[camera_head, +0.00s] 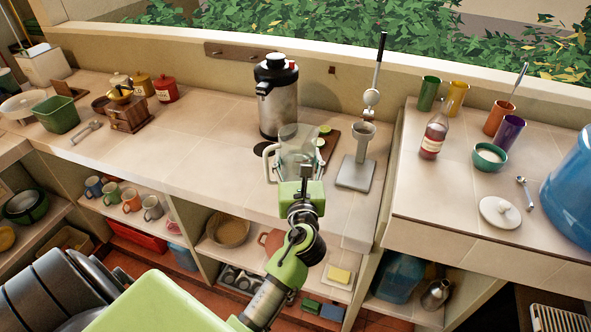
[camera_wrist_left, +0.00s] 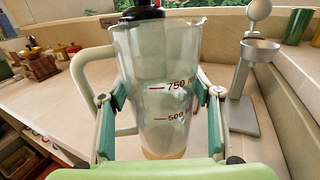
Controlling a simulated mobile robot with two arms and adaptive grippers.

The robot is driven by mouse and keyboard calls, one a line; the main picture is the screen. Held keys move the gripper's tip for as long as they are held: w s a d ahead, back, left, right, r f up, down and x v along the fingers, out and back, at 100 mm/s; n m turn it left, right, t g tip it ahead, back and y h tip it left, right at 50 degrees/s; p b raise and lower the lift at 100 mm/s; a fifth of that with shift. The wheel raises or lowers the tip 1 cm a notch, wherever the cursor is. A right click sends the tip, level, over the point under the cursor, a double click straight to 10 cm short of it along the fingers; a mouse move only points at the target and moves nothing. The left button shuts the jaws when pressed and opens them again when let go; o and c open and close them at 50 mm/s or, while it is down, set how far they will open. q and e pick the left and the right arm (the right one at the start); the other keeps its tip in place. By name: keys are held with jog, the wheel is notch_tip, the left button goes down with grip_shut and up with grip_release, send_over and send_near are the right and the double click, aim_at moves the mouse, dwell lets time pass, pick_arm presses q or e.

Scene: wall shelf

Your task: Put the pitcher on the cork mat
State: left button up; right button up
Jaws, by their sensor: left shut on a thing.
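The clear pitcher (camera_head: 298,143) with a pale handle is over the counter in front of the black-topped steel dispenser. In the left wrist view the pitcher (camera_wrist_left: 158,75) looks upright, with red volume marks, its handle on the left. My left gripper (camera_head: 304,176) is shut on it; the fingers press its two sides in the left wrist view (camera_wrist_left: 158,100). An orange-brown patch (camera_wrist_left: 163,154) shows at the pitcher's foot; I cannot tell whether it is cork or part of the pitcher. I cannot make out the cork mat for certain. My right gripper is not in view.
The steel dispenser (camera_head: 278,100) stands close behind the pitcher. A wooden board (camera_head: 331,147) with lime slices and a grey lever press (camera_head: 357,172) stand close to its right. The counter to the left (camera_head: 195,155) is clear. A bottle (camera_head: 434,136) and cups stand farther right.

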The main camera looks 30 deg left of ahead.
pick_arm(q)
jog(key=f, duration=0.1)
jog(key=w+a+f, duration=0.2)
jog(key=shift+w+a+f, duration=0.15)
jog(key=shift+w+f, duration=0.05)
jog(key=shift+f, duration=0.2)
jog(key=shift+f+b, duration=0.3)
jog(key=shift+f, duration=1.25)
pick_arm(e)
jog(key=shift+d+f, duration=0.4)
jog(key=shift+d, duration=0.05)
pick_arm(q)
jog(key=o, duration=1.5)
jog(key=shift+f, duration=0.25)
jog(key=o, duration=0.4)
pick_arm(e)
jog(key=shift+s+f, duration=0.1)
pick_arm(q)
jog(key=shift+r, duration=0.1)
